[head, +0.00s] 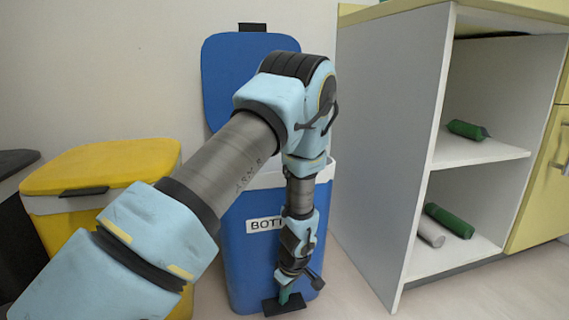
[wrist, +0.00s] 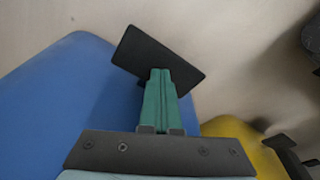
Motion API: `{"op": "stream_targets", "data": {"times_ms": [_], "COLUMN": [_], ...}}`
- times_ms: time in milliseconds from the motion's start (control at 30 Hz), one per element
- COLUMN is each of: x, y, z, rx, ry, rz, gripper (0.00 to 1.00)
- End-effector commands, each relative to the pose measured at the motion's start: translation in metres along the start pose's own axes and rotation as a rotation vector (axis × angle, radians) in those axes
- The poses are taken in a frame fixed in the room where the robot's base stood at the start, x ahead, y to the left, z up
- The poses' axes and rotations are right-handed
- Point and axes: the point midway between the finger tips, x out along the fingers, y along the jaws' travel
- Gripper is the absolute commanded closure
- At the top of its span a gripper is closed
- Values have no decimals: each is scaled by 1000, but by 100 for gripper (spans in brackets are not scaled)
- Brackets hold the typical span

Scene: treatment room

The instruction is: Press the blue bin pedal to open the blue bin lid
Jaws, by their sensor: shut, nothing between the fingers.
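The blue bin (head: 245,250) with a "BOTT..." label stands on the floor in the middle of the head view, partly hidden by my arm. Its blue lid (head: 222,85) is raised, standing upright against the wall. The black pedal (head: 272,308) is at the bin's front foot; it also shows in the wrist view (wrist: 135,50). My gripper (head: 284,298) points down with its green fingers shut and empty. In the wrist view the fingertips (wrist: 160,74) overlap the pedal and appear to touch it. The blue bin's body (wrist: 65,95) fills the left there.
A yellow bin (head: 110,165) with its lid closed stands left of the blue bin, behind my arm. A dark bin (head: 14,240) is at the far left edge. A white shelf unit (head: 385,130) with green bottles (head: 450,220) stands close on the right.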

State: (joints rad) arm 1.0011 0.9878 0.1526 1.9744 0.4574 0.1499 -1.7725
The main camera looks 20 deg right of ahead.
Motion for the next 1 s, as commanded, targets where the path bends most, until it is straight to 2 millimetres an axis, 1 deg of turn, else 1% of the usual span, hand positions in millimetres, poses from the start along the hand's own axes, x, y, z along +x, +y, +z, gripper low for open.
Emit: {"op": "stream_targets", "data": {"times_ms": [33,433,567,1000], "x": [-11,-54,-58,-57], "y": [0,0,0,0], "z": [-3,-11,-12,-12], "rx": [-1,0,0,-1], "ry": [1,1,0,0], "rz": [0,0,0,0], "gripper": [100,100,100,100]}}
